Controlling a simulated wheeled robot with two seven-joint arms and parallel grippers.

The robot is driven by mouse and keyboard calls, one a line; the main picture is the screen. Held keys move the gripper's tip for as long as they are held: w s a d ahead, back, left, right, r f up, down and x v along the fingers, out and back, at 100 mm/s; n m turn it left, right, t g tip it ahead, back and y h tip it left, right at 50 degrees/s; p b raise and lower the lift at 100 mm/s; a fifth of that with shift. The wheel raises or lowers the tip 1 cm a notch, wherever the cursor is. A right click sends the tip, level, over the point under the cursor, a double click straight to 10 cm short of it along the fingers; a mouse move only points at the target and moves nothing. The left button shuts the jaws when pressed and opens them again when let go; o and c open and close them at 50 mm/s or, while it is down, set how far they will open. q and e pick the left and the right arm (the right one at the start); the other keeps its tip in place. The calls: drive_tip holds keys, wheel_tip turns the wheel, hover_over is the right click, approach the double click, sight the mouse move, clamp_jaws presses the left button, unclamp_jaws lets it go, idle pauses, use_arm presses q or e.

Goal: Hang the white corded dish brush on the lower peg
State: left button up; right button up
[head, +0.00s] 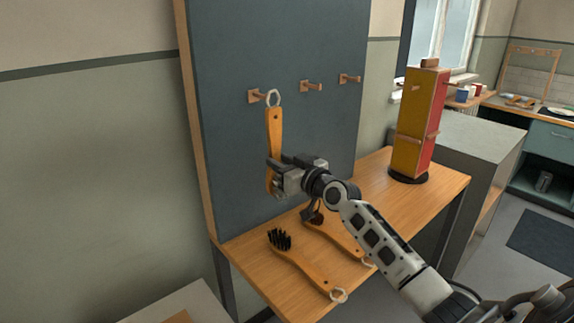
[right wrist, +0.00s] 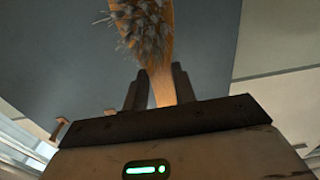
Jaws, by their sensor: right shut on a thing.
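The held dish brush (head: 274,135) has an orange wooden handle and a white cord loop (head: 273,98) at its top end. It hangs upright in front of the dark board, and its greyish bristles (right wrist: 143,22) show in the right wrist view. My right gripper (head: 278,172) is shut on the lower part of the brush. The loop is close beside the tip of the left peg (head: 256,96); I cannot tell whether it is around it. A middle peg (head: 311,86) and a right peg (head: 349,78) are bare. My left gripper is not in view.
Two more brushes lie on the wooden table: a black-bristled one (head: 302,267) at the front and another (head: 338,236) behind it, partly hidden by my arm. A red and yellow block tower (head: 416,125) stands at the table's back right.

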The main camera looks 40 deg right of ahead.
drive_tip(key=shift+w+f+b, duration=0.1)
drive_tip(key=shift+w+b, duration=0.25)
drive_tip(key=shift+w, duration=0.3)
drive_tip(key=shift+w+a+b, duration=0.1)
drive_tip(key=shift+w+b, duration=0.3)
drive_tip(key=shift+w, duration=0.4)
drive_tip(key=shift+w+f+b, duration=0.2)
drive_tip(key=shift+f+b, duration=0.05)
drive_tip(key=shift+b, duration=0.15)
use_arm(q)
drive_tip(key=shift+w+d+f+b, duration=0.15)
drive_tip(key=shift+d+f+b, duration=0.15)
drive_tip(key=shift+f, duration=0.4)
use_arm(e)
drive_tip(key=shift+w, duration=0.3)
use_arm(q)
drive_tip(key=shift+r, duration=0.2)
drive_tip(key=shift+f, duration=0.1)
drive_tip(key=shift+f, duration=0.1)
use_arm(e)
drive_tip(key=o, duration=1.1)
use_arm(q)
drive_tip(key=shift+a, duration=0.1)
